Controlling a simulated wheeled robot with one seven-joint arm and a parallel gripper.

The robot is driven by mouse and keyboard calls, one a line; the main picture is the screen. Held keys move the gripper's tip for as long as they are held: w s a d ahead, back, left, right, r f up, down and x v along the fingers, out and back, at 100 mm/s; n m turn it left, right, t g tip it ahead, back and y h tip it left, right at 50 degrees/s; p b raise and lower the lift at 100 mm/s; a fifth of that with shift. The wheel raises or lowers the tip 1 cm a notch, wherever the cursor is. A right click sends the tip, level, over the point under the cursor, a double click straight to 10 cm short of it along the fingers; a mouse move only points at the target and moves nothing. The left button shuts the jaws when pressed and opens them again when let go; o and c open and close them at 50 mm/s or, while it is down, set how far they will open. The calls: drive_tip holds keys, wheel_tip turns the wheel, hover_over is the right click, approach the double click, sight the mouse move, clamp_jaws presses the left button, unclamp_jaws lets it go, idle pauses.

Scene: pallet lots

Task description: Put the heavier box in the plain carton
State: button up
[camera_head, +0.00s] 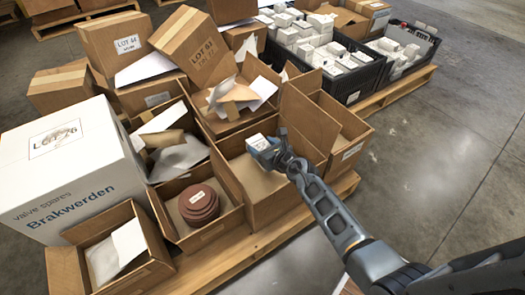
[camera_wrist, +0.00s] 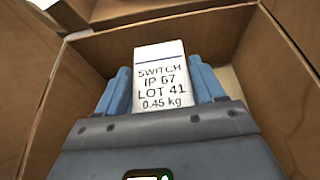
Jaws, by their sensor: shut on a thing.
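My gripper (camera_head: 270,150) is shut on a small white box (camera_head: 259,143). In the wrist view the box (camera_wrist: 160,75) stands between the two blue fingers and reads "SWITCH IP 67 LOT 41 0.45 kg". The gripper (camera_wrist: 162,90) is over an open brown carton (camera_head: 284,206) in the middle of the pallet. The carton's walls (camera_wrist: 240,40) surround the box in the wrist view. No print can be made out on this carton's outside. I cannot tell whether the box touches its floor. Which carton is the plain one, and any second box to compare, I cannot tell.
An open carton with dark red discs (camera_head: 198,203) stands left of my gripper. A narrow open carton (camera_head: 347,135) with a white label is at right. A large white Brakwerden box (camera_head: 70,170) is at left. Black crates (camera_head: 350,85) hold many small white boxes behind. The floor at right is clear.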

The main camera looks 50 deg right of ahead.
drive_tip(key=shift+f+b, duration=0.35)
drive_tip(key=shift+f, duration=0.2)
drive_tip(key=o, duration=1.4)
drive_tip(key=shift+r, duration=0.2)
drive_tip(key=p+v, duration=0.5)
drive_tip(key=v, duration=0.7)
drive_tip(key=shift+r, duration=0.25)
